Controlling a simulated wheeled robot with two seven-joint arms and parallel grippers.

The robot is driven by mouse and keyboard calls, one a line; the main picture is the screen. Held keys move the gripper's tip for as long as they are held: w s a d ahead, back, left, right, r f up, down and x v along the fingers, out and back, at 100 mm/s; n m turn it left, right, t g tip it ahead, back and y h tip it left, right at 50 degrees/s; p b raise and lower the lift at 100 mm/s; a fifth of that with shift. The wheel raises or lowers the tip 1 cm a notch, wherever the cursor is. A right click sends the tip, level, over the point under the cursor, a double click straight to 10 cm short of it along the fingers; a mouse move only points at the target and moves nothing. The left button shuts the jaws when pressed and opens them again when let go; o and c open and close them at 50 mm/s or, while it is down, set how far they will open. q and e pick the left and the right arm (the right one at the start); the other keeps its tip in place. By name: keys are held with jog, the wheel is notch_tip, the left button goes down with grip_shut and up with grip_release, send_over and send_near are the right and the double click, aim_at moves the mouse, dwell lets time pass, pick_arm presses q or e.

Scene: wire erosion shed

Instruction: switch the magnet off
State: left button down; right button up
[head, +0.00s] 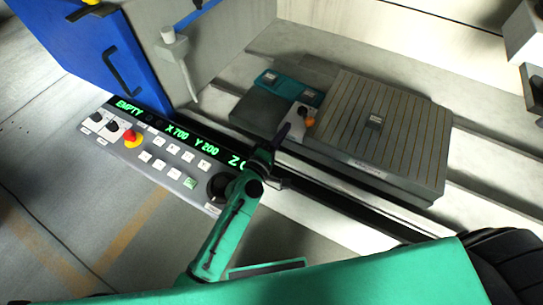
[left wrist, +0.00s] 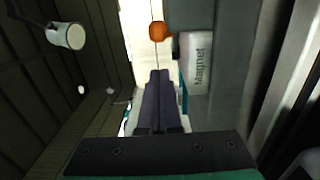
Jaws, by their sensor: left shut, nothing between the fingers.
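The magnet is a grey block with a striped top plate (head: 400,128), on the machine bed in the head view. At its left end, an orange knob (head: 309,121) stands by a pale plate. In the left wrist view the orange knob (left wrist: 159,31) shows beyond the fingertips, beside a pale label reading "Magnet" (left wrist: 198,64). My left gripper (head: 285,128) is shut and empty, just left of the knob; its dark fingers (left wrist: 158,74) point toward the knob with a visible gap. Which way the switch is set is unclear. My right gripper is out of view.
A control panel (head: 150,160) with a red button (head: 132,138) and green readout lies to the left. A teal block (head: 290,86) with two dark pieces sits behind the knob. A blue cabinet (head: 95,50) stands at upper left, and machine parts hang at upper right.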

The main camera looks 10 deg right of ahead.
pick_arm(q)
jog(key=s+a, duration=0.3)
jog(key=s, duration=0.5)
jog(key=shift+s+a+b, duration=0.15)
jog(key=shift+s+b, duration=0.15)
jog(key=shift+b, duration=0.15)
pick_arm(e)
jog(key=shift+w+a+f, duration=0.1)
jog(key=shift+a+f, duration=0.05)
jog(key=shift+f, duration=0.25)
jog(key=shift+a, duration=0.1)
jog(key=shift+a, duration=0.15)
